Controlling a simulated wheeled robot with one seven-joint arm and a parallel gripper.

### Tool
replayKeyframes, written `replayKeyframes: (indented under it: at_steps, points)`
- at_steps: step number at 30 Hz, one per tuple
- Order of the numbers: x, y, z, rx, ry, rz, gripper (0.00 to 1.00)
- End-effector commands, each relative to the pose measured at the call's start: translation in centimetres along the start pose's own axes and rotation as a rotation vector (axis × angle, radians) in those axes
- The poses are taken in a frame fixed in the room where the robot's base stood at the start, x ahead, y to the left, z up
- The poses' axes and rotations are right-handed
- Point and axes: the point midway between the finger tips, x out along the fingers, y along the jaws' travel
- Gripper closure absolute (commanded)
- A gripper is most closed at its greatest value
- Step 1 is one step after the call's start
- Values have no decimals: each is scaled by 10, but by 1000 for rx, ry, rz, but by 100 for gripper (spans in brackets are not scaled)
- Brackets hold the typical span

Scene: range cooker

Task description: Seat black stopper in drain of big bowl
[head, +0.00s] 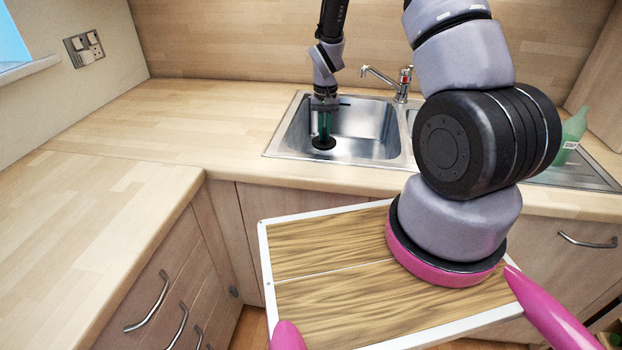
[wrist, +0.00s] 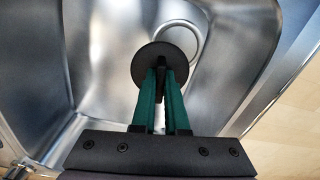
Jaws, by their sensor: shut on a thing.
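The black stopper (wrist: 158,62) is a flat round disc held at the tips of my gripper (wrist: 163,80), whose green fingers are shut on it. In the head view the stopper (head: 323,143) hangs under my gripper (head: 324,132), inside the left part of the big steel bowl (head: 365,132). The wrist view shows the drain (wrist: 185,38) as a round ring in the bowl floor, beyond the stopper and a little to its right. The stopper covers part of the ring. I cannot tell the exact height of the stopper above the floor.
A mixer tap (head: 400,85) stands behind the bowl. A green bottle (head: 572,132) stands at the right near the drainer (head: 580,175). The wooden worktop (head: 190,115) left of the sink is clear. The bowl walls surround my gripper.

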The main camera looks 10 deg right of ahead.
Motion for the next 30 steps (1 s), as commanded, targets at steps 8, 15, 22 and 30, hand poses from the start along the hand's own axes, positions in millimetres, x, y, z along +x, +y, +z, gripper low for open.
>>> replayKeyframes:
  at_steps: [8, 15, 22, 30]
  points:
    - [51, -40, 1, 156, -3, -1, 100]
    - [93, -40, 0, 159, -1, -2, 100]
    - [111, -40, 1, 159, -1, -2, 100]
    - [138, -40, 0, 158, 1, -3, 100]
